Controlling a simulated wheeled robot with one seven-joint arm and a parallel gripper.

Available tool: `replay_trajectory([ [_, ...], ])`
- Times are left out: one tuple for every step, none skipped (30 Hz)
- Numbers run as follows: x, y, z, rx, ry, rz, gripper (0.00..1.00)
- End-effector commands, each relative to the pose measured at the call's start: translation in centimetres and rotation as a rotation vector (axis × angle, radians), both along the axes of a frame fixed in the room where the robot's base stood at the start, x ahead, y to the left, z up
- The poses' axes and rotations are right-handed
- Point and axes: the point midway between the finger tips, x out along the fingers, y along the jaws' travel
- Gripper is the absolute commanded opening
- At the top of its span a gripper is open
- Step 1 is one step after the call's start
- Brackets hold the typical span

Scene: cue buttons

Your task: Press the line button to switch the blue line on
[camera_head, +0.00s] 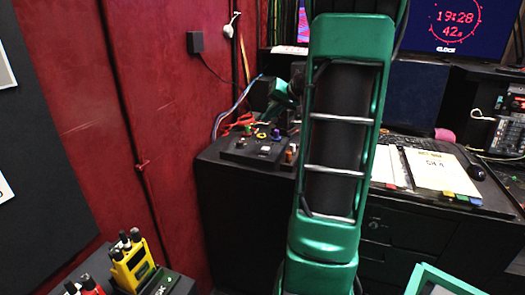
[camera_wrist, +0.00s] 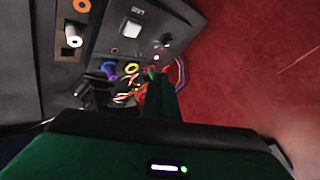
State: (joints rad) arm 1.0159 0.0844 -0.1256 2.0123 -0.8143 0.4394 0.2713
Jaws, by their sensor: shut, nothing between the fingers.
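The line button is a pale square button (camera_wrist: 131,29) in the wrist view, beside a small label that seems to read LINE. It sits on the dark control box (camera_head: 250,155), which stands at the left end of the desk in the head view. My gripper (camera_wrist: 157,76) is shut and empty, its green fingers pointing at the box's knob and cable side, apart from the button in the picture. In the head view my gripper (camera_head: 285,97) is small and partly hidden behind my green arm. Whether a fingertip touches anything cannot be told.
A purple-blue knob (camera_wrist: 108,68), a yellow ring (camera_wrist: 132,68) and red cables crowd the gripper. A red wall (camera_head: 130,110) stands close on the left. An open notebook (camera_head: 440,170) and a monitor (camera_head: 455,25) are on the desk to the right.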

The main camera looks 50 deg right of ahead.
Motion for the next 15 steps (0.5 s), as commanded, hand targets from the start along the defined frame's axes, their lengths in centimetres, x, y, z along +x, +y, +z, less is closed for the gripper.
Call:
replay_trajectory([
  [0.0, 0.0, -0.3, 0.001, 0.001, 0.000, 0.00],
  [0.0, 0.0, -0.5, 0.002, 0.001, -0.001, 0.00],
  [0.0, 0.0, -0.8, 0.003, 0.001, -0.001, 0.00],
  [0.0, 0.0, -1.2, 0.004, 0.003, -0.002, 0.00],
  [0.0, 0.0, -1.5, 0.004, 0.003, -0.001, 0.00],
  [0.0, 0.0, -1.9, 0.003, 0.003, -0.001, 0.00],
  [0.0, 0.0, -2.3, 0.003, 0.002, -0.002, 0.00],
  [0.0, 0.0, -2.6, 0.004, 0.003, -0.002, 0.00],
  [-0.1, 0.1, -3.2, 0.004, 0.003, -0.001, 0.00],
  [0.0, 0.1, -3.6, 0.004, 0.002, -0.001, 0.00],
  [0.0, 0.0, -3.9, 0.004, 0.002, -0.001, 0.00],
  [0.0, 0.0, -4.5, 0.005, 0.003, -0.001, 0.00],
  [0.0, 0.0, -4.9, 0.005, 0.003, -0.001, 0.00],
  [0.0, 0.0, -5.2, 0.004, 0.003, -0.001, 0.00],
  [-0.1, 0.0, -5.7, 0.003, 0.003, -0.001, 0.00],
])
